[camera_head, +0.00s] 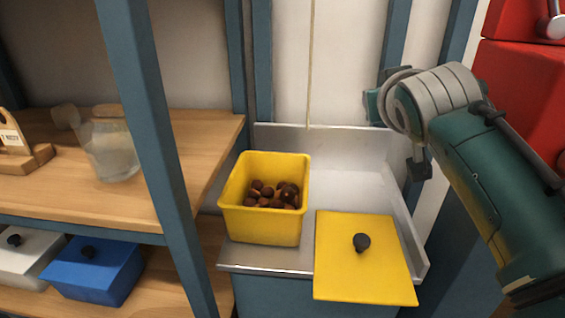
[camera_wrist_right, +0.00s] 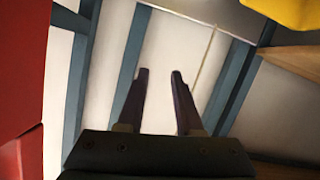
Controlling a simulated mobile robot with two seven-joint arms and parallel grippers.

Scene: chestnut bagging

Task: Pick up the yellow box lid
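The yellow box lid (camera_head: 340,268) lies flat at the front right of the metal counter, with a dark round knob (camera_head: 362,242) on top. Its front edge reaches past the counter's front edge. The open yellow box (camera_head: 262,226) with brown chestnuts (camera_head: 272,195) stands just left of the lid. My right arm comes in from the right, raised above the counter and apart from the lid. My right gripper shows in the right wrist view (camera_wrist_right: 160,92), with its two fingers apart and nothing between them. My left gripper is in neither view.
The metal counter (camera_head: 342,155) has a raised rim and is clear behind the lid. A blue post (camera_head: 150,130) and wooden shelf (camera_head: 75,203) stand at left, with a glass jug (camera_head: 115,155). A blue lidded box (camera_head: 95,277) sits below. A red cabinet (camera_head: 520,85) stands at right.

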